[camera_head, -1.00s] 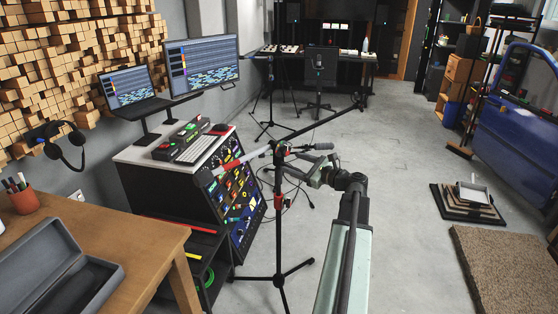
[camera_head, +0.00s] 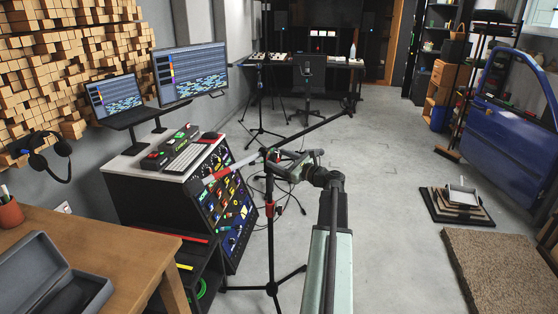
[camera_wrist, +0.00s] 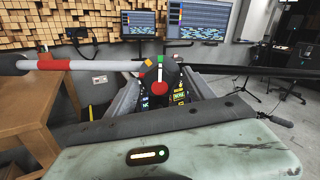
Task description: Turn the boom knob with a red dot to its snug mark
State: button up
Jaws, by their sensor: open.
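The boom knob with its red dot (camera_wrist: 159,88) faces me in the middle of the wrist view, at the boom's joint. A white pointer line, a green mark (camera_wrist: 160,59) and an orange mark (camera_wrist: 148,63) show just above it. I cannot tell which is the snug mark. The boom (camera_wrist: 100,65) runs across behind the knob and is held by a black tripod stand (camera_head: 270,240) in the head view. My gripper (camera_wrist: 163,96) is open, with a grey finger on each side of the knob in the picture. It also shows in the head view (camera_head: 282,160). Contact is not clear.
A rack of coloured controls (camera_head: 228,210) stands left of the stand, with a wooden desk (camera_head: 120,250) nearer. A cable lies on the floor behind the stand. Open floor (camera_head: 385,200) lies to the right, before a brown mat (camera_head: 495,270).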

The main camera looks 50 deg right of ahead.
jog(key=c, duration=1.2)
jog(key=shift+w, duration=0.15)
grip_shut()
